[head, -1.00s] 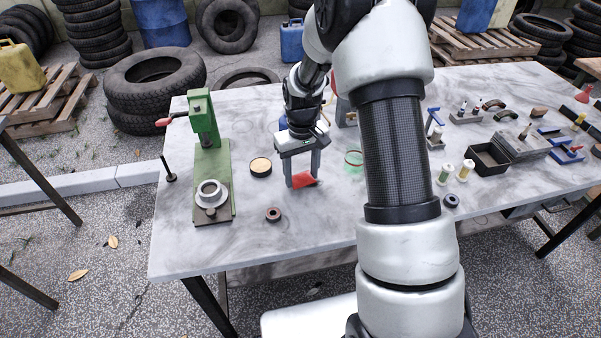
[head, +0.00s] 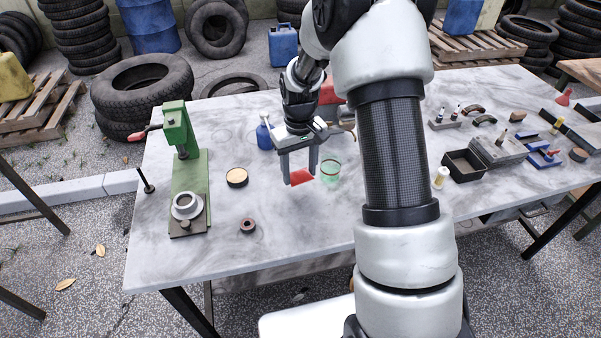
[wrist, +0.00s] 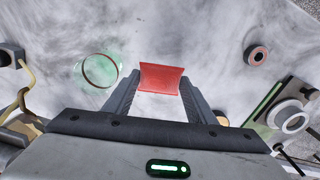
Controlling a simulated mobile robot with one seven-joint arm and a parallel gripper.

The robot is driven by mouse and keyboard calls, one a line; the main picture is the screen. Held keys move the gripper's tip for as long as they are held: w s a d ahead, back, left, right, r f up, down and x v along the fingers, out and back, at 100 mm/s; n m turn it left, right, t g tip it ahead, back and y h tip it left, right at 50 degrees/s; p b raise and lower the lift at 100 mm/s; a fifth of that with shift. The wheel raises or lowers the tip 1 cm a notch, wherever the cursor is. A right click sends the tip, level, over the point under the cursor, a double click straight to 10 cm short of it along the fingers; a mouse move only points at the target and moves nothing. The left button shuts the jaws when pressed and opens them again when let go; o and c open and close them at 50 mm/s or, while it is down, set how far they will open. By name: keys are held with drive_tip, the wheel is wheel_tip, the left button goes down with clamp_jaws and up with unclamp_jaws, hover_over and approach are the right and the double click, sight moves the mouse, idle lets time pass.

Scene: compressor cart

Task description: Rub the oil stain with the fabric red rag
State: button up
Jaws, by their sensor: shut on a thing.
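My gripper (head: 301,178) is shut on the red fabric rag (head: 302,177), over the left half of the grey-white marbled table (head: 270,230). In the wrist view, the rag (wrist: 160,78) spans the gap between the fingertips and hangs a little beyond them. I cannot tell whether its lower edge touches the tabletop. The tabletop has many grey smudges and streaks, and I cannot pick out the oil stain among them.
A clear green cup (head: 330,172) stands just right of the rag. A round tin (head: 237,177), a dark ring (head: 248,226) and a green press (head: 190,180) stand to the left. A blue bottle (head: 264,137) is behind.

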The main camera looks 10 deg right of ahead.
drive_tip(key=shift+r+p, duration=1.25)
drive_tip(key=shift+r, duration=1)
